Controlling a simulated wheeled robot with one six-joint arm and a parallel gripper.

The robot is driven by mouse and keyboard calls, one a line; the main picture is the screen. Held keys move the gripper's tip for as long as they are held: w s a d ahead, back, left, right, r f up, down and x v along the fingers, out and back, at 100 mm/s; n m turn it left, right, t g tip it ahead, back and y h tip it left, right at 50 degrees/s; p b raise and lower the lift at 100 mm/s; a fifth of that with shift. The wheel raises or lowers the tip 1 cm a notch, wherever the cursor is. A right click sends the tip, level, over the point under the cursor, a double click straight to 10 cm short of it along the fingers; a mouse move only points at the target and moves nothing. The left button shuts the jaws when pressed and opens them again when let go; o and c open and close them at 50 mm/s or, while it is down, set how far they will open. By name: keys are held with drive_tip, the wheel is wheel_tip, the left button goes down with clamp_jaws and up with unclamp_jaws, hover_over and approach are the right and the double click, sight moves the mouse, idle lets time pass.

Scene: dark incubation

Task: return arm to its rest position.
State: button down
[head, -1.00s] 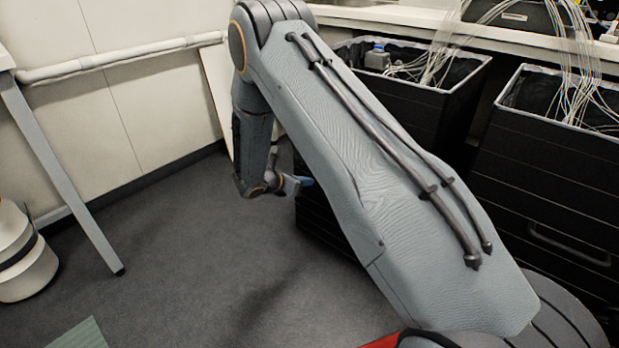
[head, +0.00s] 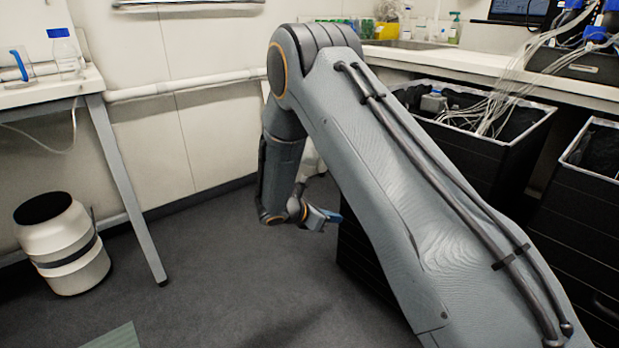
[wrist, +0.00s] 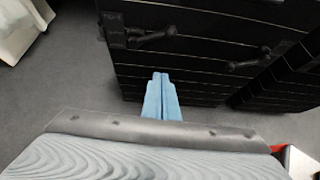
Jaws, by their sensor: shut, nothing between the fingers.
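My arm runs from the lower right up to its elbow and folds down over the floor in the head view. My gripper (head: 333,217) hangs low, beside the dark drawer unit under the right-hand bench. In the wrist view my gripper (wrist: 161,78) shows as blue fingers pressed together with nothing between them. The fingers point toward the black drawer fronts (wrist: 200,40). I cannot tell the exact gap between fingertips and drawers.
A white bin (head: 62,255) stands on the floor at left, near a table leg (head: 130,200). A blue-capped bottle (head: 65,55) stands on the left table. Black open bins (head: 470,150) with cables stand under the right bench. The grey floor (head: 215,270) in the middle is clear.

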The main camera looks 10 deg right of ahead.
drive_tip(key=s+a+r+m+g+y, duration=0.2)
drive_tip(key=s+a+r+m+y, duration=0.3)
drive_tip(key=s, duration=0.9)
drive_tip(key=s+a+r+m+g+y, duration=0.2)
drive_tip(key=s+a+r+m, duration=0.4)
drive_tip(key=s, duration=0.7)
drive_tip(key=s+a+r+m+g+y, duration=0.2)
drive_tip(key=s+a+r+m+y, duration=0.2)
drive_tip(key=s+r+m, duration=0.7)
drive_tip(key=s+d+r+m+p, duration=0.2)
drive_tip(key=s+d+r+p, duration=0.2)
drive_tip(key=d+r+p, duration=1.2)
drive_tip(key=r+p, duration=0.1)
drive_tip(key=p, duration=0.8)
drive_tip(key=shift+d+r+h, duration=0.25)
drive_tip(key=shift+r+h, duration=0.05)
drive_tip(key=shift+h, duration=0.1)
drive_tip(key=shift+s, duration=0.1)
